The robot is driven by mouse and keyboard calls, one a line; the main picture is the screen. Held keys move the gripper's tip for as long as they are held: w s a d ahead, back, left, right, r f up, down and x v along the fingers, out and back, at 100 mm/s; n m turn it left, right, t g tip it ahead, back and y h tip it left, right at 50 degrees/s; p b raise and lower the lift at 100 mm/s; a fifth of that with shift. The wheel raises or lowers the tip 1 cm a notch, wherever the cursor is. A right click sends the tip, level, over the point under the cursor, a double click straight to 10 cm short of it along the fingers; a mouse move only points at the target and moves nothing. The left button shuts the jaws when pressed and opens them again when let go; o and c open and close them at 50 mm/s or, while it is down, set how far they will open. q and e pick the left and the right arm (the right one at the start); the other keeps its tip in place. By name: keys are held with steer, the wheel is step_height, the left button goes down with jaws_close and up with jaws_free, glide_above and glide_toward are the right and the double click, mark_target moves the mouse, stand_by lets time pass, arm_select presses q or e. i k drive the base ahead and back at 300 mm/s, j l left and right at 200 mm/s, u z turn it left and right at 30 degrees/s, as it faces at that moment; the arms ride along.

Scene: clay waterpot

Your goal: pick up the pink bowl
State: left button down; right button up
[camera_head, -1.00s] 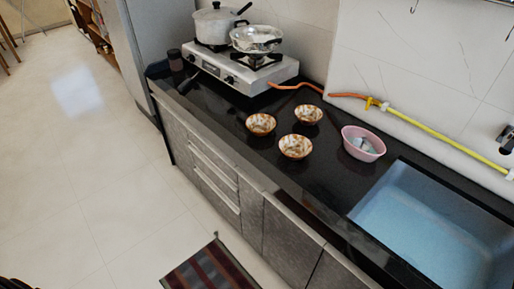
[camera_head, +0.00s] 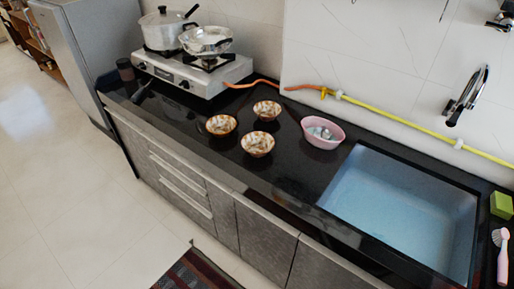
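The pink bowl (camera_head: 323,133) stands on the black counter (camera_head: 285,170), just behind and left of the sink. Something greyish-white lies inside it; I cannot tell what. Neither of my grippers shows in the head view.
Three small brown-and-white patterned bowls, including the nearest one (camera_head: 257,145), stand left of the pink bowl. A gas stove (camera_head: 190,75) with two pots is at the back left. The blue sink (camera_head: 400,205), a tap (camera_head: 467,97), a green sponge (camera_head: 501,205) and a pink brush (camera_head: 502,255) are on the right.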

mark_target(258, 143)
steer(key=i+j, duration=0.15)
steer(key=j, duration=0.15)
steer(key=i+j, duration=0.2)
steer(key=i+j+z, duration=0.1)
steer(key=j, duration=0.3)
steer(key=i+j, duration=0.2)
steer(key=j, duration=0.15)
